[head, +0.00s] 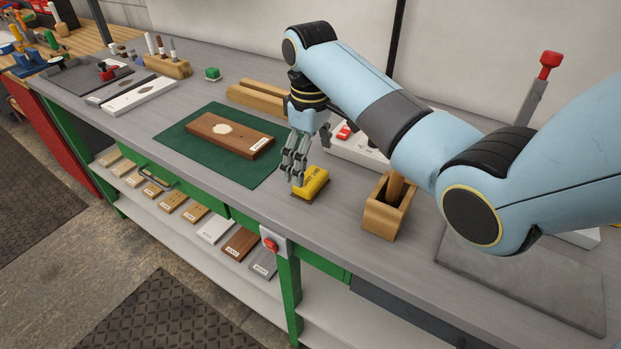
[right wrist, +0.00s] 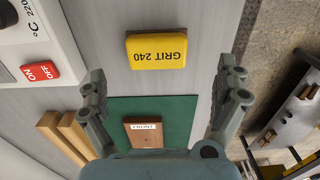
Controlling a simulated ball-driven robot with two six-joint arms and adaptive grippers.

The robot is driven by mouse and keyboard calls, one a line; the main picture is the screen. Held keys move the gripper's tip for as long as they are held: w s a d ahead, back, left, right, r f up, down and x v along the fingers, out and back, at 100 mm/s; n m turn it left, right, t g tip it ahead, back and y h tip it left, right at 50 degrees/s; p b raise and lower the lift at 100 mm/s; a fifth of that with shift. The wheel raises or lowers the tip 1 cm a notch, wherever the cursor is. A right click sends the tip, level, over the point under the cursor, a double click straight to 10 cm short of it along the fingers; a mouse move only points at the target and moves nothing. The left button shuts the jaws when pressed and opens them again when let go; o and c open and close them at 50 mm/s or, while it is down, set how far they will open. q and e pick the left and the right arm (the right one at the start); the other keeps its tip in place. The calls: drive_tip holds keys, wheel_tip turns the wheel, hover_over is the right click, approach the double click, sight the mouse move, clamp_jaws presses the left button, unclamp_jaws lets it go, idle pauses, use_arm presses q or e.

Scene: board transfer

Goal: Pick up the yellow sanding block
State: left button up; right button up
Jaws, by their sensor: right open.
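The yellow sanding block (head: 310,184) lies on the grey bench top, near the front edge and right of the green mat. It has dark lettering, and in the right wrist view the block (right wrist: 157,50) reads "GRIT 240". My right gripper (head: 294,176) is open and just left of the block in the head view, pointing down. In the right wrist view the open fingers of the gripper (right wrist: 165,90) spread to either side, with the block beyond them and nothing between them. My left gripper is not in view.
A green mat (head: 178,137) holds a brown labelled board (head: 230,140). A wooden box (head: 386,216) stands to the right of the block. Behind are wooden bars (head: 257,101) and a white device with a red switch (head: 345,132). A grey plate (head: 520,275) lies at right.

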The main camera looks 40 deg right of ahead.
sight(311, 177)
drive_tip(key=shift+f, duration=0.75)
wheel_tip(311, 177, down, 5)
drive_tip(key=shift+w+d+r, duration=0.15)
drive_tip(key=shift+r, duration=0.05)
drive_tip(key=shift+c, duration=0.4)
drive_tip(key=c, duration=0.4)
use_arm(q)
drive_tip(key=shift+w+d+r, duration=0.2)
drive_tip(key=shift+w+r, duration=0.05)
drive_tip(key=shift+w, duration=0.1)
use_arm(e)
drive_tip(key=c, duration=0.7)
